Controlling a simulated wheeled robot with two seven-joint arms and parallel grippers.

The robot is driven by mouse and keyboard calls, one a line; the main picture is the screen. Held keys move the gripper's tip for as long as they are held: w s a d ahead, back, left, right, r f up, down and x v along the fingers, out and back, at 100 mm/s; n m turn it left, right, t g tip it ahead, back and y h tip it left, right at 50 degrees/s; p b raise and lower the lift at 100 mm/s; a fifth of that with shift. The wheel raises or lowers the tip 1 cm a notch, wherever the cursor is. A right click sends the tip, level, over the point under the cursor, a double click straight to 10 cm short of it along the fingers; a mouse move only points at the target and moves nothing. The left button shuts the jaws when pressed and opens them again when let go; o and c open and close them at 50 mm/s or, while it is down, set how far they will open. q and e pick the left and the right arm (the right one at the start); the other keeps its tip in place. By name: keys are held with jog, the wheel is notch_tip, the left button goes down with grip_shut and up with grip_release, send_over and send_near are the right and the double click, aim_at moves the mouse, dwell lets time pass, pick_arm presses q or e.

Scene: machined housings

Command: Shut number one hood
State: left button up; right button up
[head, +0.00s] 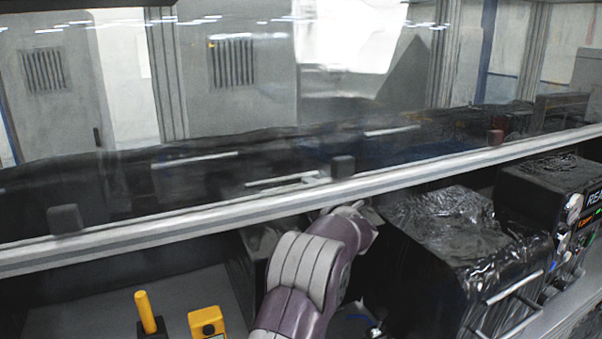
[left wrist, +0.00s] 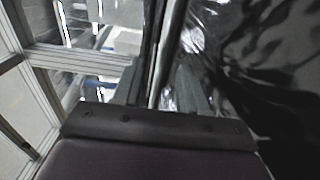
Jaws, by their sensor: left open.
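A large clear hood (head: 250,110) spans the head view, with a pale metal rail (head: 200,219) along its lower edge. The rail slopes up to the right and stands raised above the equipment. No number is readable on it. My left arm rises from the bottom centre, and its gripper (head: 355,208) is just below the rail near the middle, largely hidden by my wrist; contact cannot be told. In the left wrist view my left gripper (left wrist: 167,88) is open, its fingers apart with a thin rod or edge between them. My right gripper is not in view.
A box wrapped in shiny black film (head: 455,235) stands right of my arm. A black unit with knobs (head: 550,190) is farther right. A yellow-handled item (head: 146,311) and a yellow device (head: 206,321) are on the grey surface at lower left.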

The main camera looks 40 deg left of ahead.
pick_arm(q)
jog(key=p+x, duration=0.2)
jog(key=x, duration=0.4)
jog(key=shift+a+f, duration=0.2)
jog(key=shift+a, duration=0.15)
jog(key=shift+d, duration=0.2)
jog(key=shift+a, duration=0.1)
grip_shut()
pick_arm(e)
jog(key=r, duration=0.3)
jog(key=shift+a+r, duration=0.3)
